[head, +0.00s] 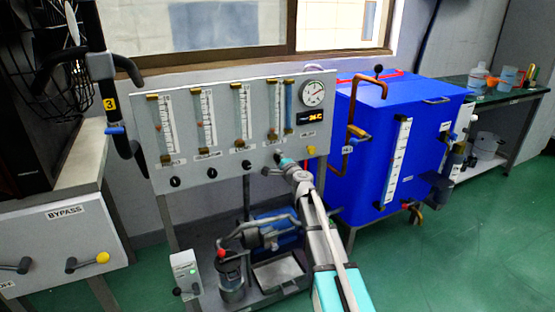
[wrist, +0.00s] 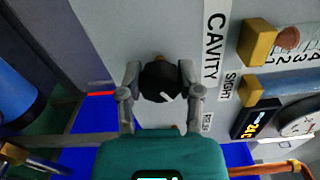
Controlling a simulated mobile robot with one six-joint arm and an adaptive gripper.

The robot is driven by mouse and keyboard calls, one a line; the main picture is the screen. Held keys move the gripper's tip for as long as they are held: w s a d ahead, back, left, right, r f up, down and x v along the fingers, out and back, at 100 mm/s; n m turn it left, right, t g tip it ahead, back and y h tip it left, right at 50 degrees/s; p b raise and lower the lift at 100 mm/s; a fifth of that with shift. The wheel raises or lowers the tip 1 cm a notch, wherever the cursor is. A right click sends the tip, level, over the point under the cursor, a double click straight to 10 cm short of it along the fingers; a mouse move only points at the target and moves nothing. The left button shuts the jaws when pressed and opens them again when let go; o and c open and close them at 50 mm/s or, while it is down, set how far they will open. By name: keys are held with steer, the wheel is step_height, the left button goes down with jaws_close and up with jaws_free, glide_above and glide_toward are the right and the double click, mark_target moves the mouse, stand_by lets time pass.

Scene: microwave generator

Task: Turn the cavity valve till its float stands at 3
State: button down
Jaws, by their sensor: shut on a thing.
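The cavity valve is a black round knob (wrist: 158,82) with a white pointer mark, beside the CAVITY label (wrist: 213,45) in the wrist view. My gripper (wrist: 160,84) is shut on it, one finger on each side. In the head view my gripper (head: 279,158) is at the panel's lower right and hides this knob. The cavity tube (head: 275,108) stands above it in the head view. Its reddish float (wrist: 288,38) shows in the wrist view close to the brass end block (wrist: 257,41), at the low end of the scale. Its exact reading is unclear.
The grey panel (head: 222,158) carries other tubes and black knobs (head: 211,173) to the left. A round gauge (head: 313,93) and a display (head: 309,117) sit at right. A blue tank (head: 365,150) with copper pipe (head: 352,108) stands close on the right.

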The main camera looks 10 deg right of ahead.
steer(key=shift+n, duration=1.3)
steer(key=shift+c, duration=1.3)
jaws_free()
steer(key=v, duration=1.2)
